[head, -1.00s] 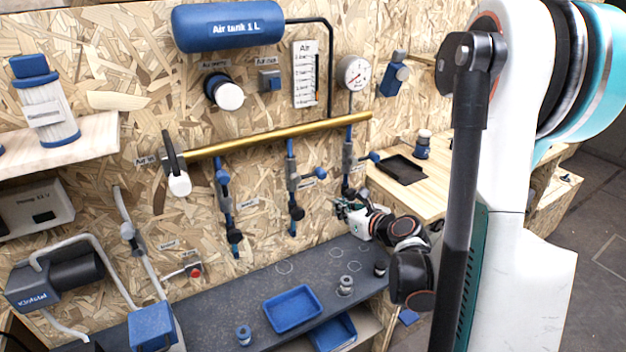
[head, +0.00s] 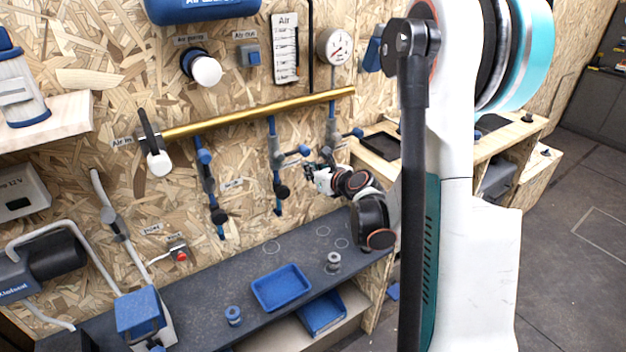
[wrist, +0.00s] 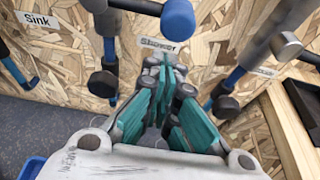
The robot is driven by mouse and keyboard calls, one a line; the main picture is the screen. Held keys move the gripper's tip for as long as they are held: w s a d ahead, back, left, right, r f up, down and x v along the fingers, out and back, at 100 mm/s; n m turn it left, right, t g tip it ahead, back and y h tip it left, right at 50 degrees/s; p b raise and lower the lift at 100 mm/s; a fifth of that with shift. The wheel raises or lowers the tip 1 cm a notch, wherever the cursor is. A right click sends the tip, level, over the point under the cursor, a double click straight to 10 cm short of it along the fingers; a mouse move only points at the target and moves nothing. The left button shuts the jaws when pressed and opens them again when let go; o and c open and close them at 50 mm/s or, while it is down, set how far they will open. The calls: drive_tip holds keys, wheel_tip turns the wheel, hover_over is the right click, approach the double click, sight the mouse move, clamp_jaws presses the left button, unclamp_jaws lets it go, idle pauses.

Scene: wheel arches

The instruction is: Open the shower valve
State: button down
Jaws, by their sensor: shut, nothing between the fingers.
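The shower valve (head: 277,155) is the middle of three grey valves on blue pipes below the brass manifold. Its lever sticks out sideways to the right, across the pipe, and ends in a blue knob (head: 305,150). In the wrist view the knob (wrist: 178,18) is at the top centre, above the "Shower" label (wrist: 160,45). My gripper (head: 312,173) is just below and right of the knob, near the wall. In the wrist view its teal-padded fingers (wrist: 165,65) are together and empty, below the knob. I cannot tell whether they touch it.
A valve on the left pipe (head: 206,180) and one on the right pipe (head: 331,125) flank it. The "Sink" label (wrist: 38,20) is at the wrist view's left. The dark bench (head: 210,285) below holds a blue tray (head: 281,288) and small fittings.

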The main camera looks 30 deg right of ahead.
drive_tip(key=shift+w+r, duration=0.1)
drive_tip(key=shift+r, duration=0.6)
drive_tip(key=shift+r, duration=0.15)
